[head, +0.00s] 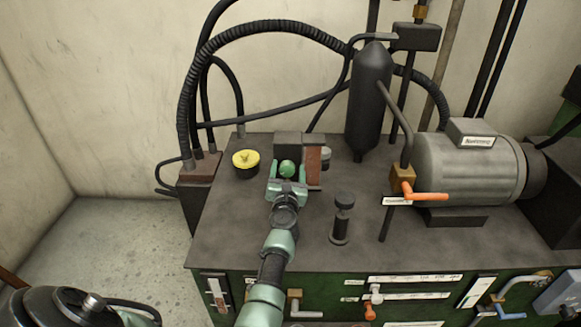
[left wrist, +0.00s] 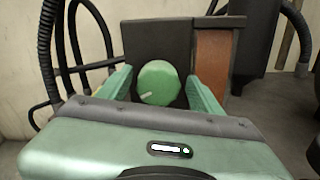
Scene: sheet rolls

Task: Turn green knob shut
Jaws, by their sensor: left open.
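The green knob (head: 287,169) is on the front of a dark block (head: 288,140) on top of the machine. In the left wrist view the round green knob (left wrist: 158,83) shows a pale mark at its left side. My left gripper (head: 287,172) is open, with one finger on each side of the knob. In the left wrist view the fingers of my left gripper (left wrist: 160,88) stand left and right of the knob, with small gaps visible. The lower edge of the knob is close to the gripper body. My right gripper is not in view.
A yellow knob (head: 245,159) is left of the block, and a brown plate (head: 313,166) is on its right. A dark upright fitting (head: 342,218), an orange-handled valve (head: 425,196) and a grey motor (head: 465,170) stand to the right. Black hoses (head: 190,100) arch behind.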

